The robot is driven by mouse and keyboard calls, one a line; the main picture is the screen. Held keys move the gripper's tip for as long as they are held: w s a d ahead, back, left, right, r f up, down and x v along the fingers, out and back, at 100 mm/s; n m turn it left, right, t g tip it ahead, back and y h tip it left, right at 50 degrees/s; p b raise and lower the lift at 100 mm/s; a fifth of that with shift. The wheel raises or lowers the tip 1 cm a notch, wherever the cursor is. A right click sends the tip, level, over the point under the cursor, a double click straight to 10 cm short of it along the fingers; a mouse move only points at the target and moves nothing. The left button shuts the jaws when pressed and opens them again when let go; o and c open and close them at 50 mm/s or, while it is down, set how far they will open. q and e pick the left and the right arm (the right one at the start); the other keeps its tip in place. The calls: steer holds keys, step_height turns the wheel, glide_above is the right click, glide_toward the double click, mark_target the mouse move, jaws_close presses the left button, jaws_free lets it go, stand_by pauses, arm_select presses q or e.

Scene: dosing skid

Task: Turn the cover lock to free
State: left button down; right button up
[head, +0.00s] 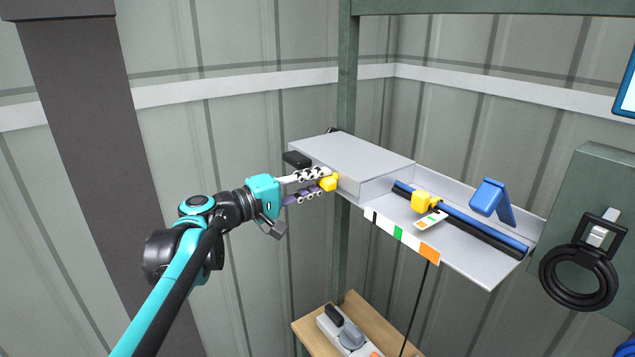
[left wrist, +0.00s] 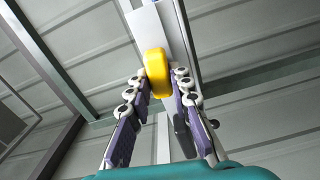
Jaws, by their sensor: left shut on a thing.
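The cover lock appears as a yellow knob (head: 329,183) on the front left end of the grey box cover (head: 350,160). It also shows in the left wrist view as a yellow rounded block (left wrist: 157,73) between the fingertips. My left gripper (head: 322,181) reaches it from the left and is shut on it, with one finger on each side. The lock's markings and its exact turn are hidden or too small to tell. My right gripper is in neither view.
A tray (head: 480,268) to the right holds a blue rod (head: 470,226) with a yellow clamp (head: 424,201) and a blue lever (head: 488,197). A coloured strip (head: 398,233) runs along its front. A wooden shelf (head: 375,325) with a power strip is below. A black ring (head: 578,278) hangs at right.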

arm_select(q)
steer(key=shift+n, duration=0.7)
steer(key=shift+f, duration=0.1)
steer(key=c, duration=1.4)
jaws_free()
steer(key=shift+o, duration=0.2)
steer(key=shift+a, duration=0.1)
steer(key=v, duration=1.2)
